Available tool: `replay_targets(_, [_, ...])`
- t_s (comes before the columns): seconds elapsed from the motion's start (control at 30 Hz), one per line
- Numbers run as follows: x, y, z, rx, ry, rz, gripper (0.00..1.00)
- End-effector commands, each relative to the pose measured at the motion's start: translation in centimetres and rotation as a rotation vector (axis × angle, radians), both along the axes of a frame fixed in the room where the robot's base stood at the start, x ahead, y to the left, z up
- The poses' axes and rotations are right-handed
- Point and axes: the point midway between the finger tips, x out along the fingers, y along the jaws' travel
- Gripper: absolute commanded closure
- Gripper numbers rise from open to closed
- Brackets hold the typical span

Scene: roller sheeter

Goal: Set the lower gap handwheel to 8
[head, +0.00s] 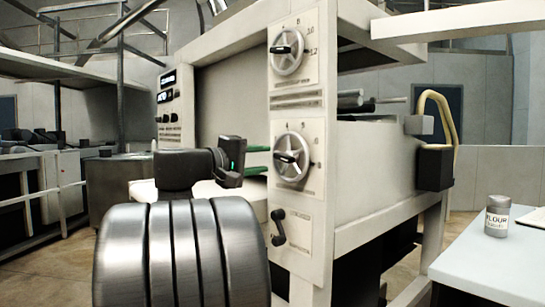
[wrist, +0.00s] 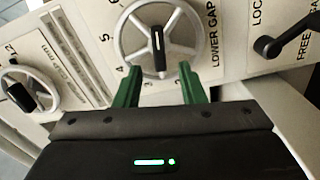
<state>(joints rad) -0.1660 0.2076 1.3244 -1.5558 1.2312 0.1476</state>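The lower gap handwheel (head: 291,157) is a spoked silver wheel with a black central bar, on the pale front panel. It fills the top middle of the wrist view (wrist: 160,40), beside the LOWER GAP label. My gripper (head: 257,160) is just left of the wheel in the head view. In the wrist view its two green fingers (wrist: 157,72) are apart and empty, with tips near the wheel's near rim. I cannot tell whether they touch it.
A similar upper handwheel (head: 288,50) sits above; a black lock lever (head: 278,227) sits below. A control panel with displays (head: 168,95) is at left. A flour can (head: 496,216) stands on the pale table (head: 480,265) at right.

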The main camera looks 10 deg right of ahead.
Motion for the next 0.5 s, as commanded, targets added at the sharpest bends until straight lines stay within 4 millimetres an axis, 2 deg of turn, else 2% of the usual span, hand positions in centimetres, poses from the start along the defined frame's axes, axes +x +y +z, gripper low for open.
replay_targets(0.03, [-0.5,1.1,0.2,0.000,0.000,0.005,0.64])
replay_targets(0.2, [-2.1,4.0,0.2,-0.001,0.000,0.004,0.64])
replay_targets(0.5, [-3.7,6.8,0.1,0.000,-0.001,0.001,0.64])
